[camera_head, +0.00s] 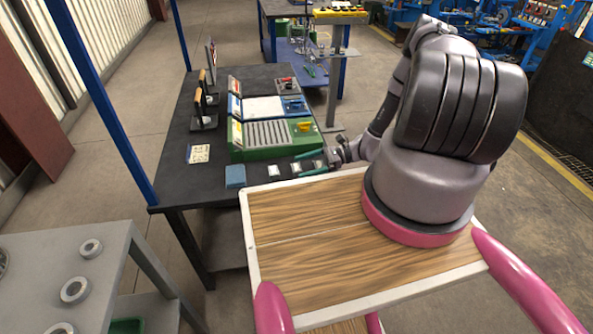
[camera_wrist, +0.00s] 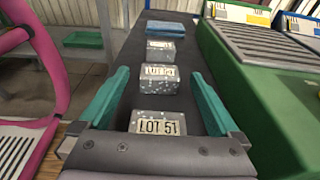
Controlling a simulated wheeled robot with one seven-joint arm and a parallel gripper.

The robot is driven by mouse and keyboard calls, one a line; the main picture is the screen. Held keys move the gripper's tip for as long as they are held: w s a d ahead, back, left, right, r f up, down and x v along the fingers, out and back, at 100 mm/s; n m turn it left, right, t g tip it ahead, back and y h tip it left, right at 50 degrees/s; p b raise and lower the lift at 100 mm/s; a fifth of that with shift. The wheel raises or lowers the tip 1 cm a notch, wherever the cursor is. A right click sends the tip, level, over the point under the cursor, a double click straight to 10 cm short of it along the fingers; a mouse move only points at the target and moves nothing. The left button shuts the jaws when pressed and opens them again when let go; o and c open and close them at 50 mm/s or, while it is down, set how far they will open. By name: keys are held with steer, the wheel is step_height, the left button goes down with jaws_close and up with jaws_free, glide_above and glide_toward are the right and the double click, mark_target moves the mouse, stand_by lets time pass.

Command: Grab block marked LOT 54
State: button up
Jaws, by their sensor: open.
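Three small grey speckled blocks with white labels lie in a row on the dark bench (camera_head: 185,155). In the wrist view the nearest block (camera_wrist: 158,122) reads LOT 51 and sits close to my palm, between the finger bases. The middle block (camera_wrist: 160,78) lies near the fingertips; its label starts with LOT 5, last digit unclear. The farthest block (camera_wrist: 160,51) lies beyond the fingertips, its label too small to read surely. My gripper (camera_wrist: 160,76) is open, teal fingers on either side of the row, holding nothing. In the head view my gripper (camera_head: 298,166) is over the bench's near edge.
A green-based panel (camera_head: 272,133) stands close along the right of the row in the wrist view. A card (camera_head: 199,154) and upright tools (camera_head: 204,105) are farther left. A grey table (camera_head: 60,260) holds rings.

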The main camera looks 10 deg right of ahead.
steer(key=shift+a+f, duration=0.1)
steer(key=shift+a, duration=0.2)
jaws_close()
